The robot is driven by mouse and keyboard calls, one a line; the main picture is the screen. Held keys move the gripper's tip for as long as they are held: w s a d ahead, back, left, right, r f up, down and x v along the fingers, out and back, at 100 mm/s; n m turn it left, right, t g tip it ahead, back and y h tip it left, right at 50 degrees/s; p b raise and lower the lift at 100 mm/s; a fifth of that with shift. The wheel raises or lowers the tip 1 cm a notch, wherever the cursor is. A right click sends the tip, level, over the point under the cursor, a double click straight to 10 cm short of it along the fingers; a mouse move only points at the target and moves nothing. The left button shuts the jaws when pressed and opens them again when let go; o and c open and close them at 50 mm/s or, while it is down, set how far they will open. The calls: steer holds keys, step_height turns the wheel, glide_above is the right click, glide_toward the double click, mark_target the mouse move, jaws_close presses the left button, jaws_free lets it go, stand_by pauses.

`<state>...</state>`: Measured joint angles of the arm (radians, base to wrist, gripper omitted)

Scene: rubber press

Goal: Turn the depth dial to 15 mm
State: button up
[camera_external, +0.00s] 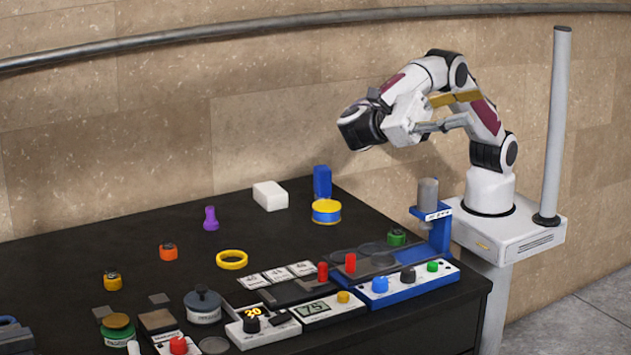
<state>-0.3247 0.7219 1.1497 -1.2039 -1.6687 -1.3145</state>
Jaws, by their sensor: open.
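A black knob (251,326) stands on a white panel (261,338) at the front of the table, with a yellow "20" beside it. It looks like the depth dial, but no "depth" or "mm" label is readable and its pointer is too small to tell. My gripper (464,110) is high above the table's right end, beside my folded arm. Its jaws look open and empty, pointing right in the picture. It is far from the black knob and touches nothing on the table.
Right of the knob are a display panel (318,311) reading about 75, red knobs, and a blue-and-white panel (407,284) with coloured knobs. A blue stand (436,232) rises near my base. The dark table (100,240) has free room at the back left.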

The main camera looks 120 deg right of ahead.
step_height(320, 180, down, 10)
steer(key=s+r+n+t+h, duration=0.1)
steer(key=s+h, duration=0.1)
steer(key=h, duration=0.3)
steer(key=n+t+h, duration=0.3)
steer(key=n+h, duration=0.3)
steer(key=h, duration=0.7)
glide_toward(408, 270)
steer(key=shift+s+f+n, duration=0.3)
steer(key=shift+f, duration=0.1)
steer(key=shift+a, duration=0.1)
steer(key=shift+x, duration=3.9)
steer(key=shift+w, duration=0.15)
